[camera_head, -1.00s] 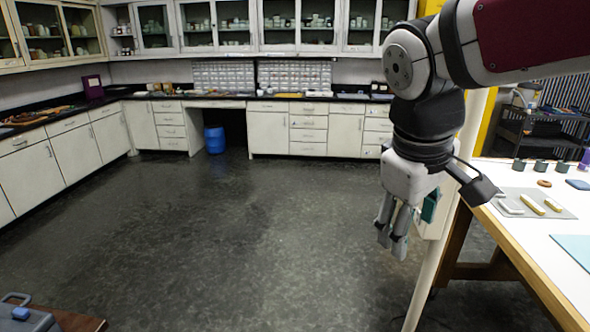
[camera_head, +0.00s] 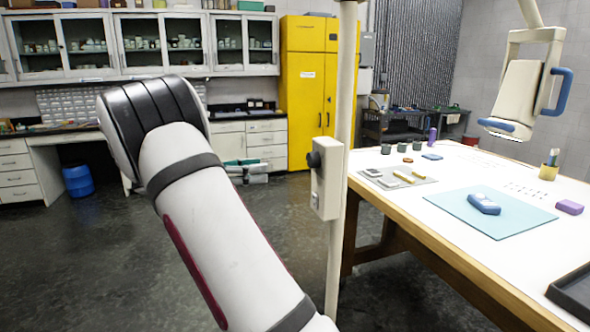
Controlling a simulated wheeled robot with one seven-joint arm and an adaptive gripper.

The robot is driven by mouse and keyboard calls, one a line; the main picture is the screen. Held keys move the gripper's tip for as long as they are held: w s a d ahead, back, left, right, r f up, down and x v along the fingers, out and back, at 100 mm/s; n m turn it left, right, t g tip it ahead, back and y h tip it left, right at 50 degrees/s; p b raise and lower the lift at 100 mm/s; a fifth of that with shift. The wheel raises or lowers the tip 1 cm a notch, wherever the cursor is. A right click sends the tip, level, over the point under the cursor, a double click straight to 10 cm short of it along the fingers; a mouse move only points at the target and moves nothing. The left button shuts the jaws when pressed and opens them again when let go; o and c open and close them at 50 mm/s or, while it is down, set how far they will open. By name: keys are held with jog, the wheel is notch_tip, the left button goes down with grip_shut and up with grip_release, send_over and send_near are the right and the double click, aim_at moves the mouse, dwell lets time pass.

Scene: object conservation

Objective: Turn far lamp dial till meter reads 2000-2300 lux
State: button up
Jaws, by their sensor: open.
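A pale control box (camera_head: 327,188) is fixed to an upright lamp post (camera_head: 338,250) at the table's left side. A dark round dial (camera_head: 314,160) sticks out from its left face. A blue meter (camera_head: 484,204) lies on a teal mat (camera_head: 470,222) on the table; its reading is too small to make out. A pale lamp head (camera_head: 518,92) with blue handles hangs above the table. My gripper (camera_head: 262,171) shows small beyond my arm, left of the dial and apart from it. Its fingers are apart and empty, and my arm hides its rear part.
The white table (camera_head: 440,172) fills the right side. It bears a grey tray with several small pieces, a purple block (camera_head: 570,207) and a black tray (camera_head: 575,292). A yellow cabinet (camera_head: 302,85) and a blue bin (camera_head: 77,180) stand behind. Open floor lies at the left.

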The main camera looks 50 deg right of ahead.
aim_at(309, 161)
jog(key=x, duration=0.4)
jog(key=p+x, duration=0.1)
jog(key=x, duration=0.4)
jog(key=p+x, duration=0.1)
jog(key=x, duration=0.3)
jog(key=shift+w+d, duration=0.15)
jog(key=shift+d, duration=0.35)
jog(key=c, duration=1.1)
